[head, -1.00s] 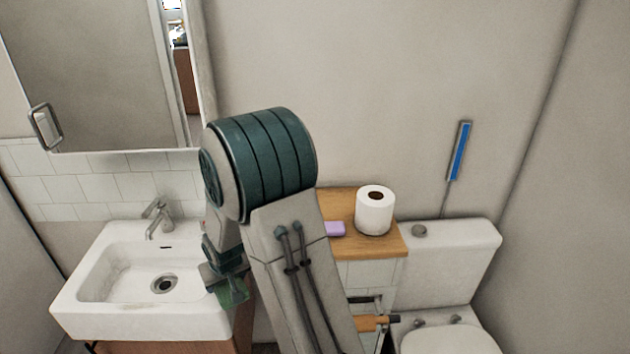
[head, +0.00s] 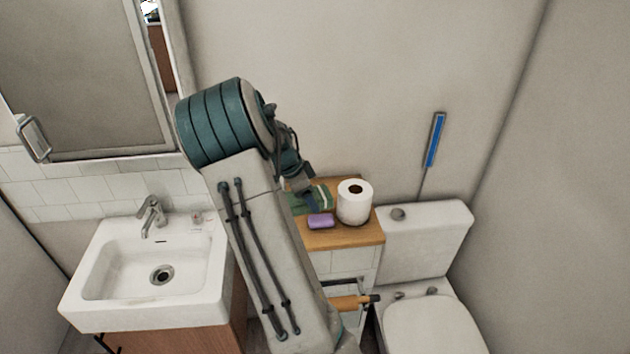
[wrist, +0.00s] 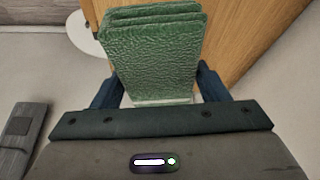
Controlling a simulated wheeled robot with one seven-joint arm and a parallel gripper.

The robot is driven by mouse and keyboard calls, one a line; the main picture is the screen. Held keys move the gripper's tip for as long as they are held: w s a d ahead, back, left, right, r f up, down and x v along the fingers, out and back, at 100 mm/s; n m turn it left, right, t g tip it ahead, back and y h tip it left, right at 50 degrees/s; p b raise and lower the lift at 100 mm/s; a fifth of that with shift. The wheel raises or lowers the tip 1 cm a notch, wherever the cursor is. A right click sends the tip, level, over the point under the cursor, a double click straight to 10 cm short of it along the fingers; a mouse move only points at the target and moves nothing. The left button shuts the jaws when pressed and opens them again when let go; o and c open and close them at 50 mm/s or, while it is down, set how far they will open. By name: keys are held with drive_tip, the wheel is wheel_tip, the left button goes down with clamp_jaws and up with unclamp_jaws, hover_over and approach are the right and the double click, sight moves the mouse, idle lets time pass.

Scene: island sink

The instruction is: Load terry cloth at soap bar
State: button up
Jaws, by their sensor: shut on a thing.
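The green folded terry cloth (wrist: 152,52) is between the fingers of my gripper (wrist: 158,92) in the wrist view, and the gripper is shut on it. In the head view the cloth (head: 318,196) shows over the wooden shelf, behind the purple soap bar (head: 320,221). My gripper (head: 310,199) is partly hidden there by my arm. The soap bar lies on the shelf, left of the toilet roll. I cannot tell whether the cloth touches the shelf.
A white toilet paper roll (head: 355,201) stands on the wooden shelf (head: 345,236), close to the soap bar. The toilet (head: 425,310) is at right. A white sink (head: 120,300) with a tap is at left. The front of the shelf is bare.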

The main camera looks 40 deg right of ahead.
sight(315, 218)
drive_tip(key=shift+s+d+r+m+g, duration=0.15)
drive_tip(key=shift+s+d+r+m, duration=0.1)
drive_tip(key=shift+d+r+m, duration=0.15)
drive_tip(key=shift+s+d+r+m+g, duration=0.15)
drive_tip(key=shift+s+d+r+m, duration=0.1)
drive_tip(key=shift+d+m, duration=0.25)
drive_tip(key=shift+f, duration=0.1)
drive_tip(key=shift+f+b, duration=1.55)
drive_tip(key=shift+f, duration=1.35)
drive_tip(key=shift+f+b, duration=0.5)
drive_tip(key=shift+b, duration=0.1)
drive_tip(key=shift+r+p, duration=1.9)
drive_tip(key=shift+r, duration=1.65)
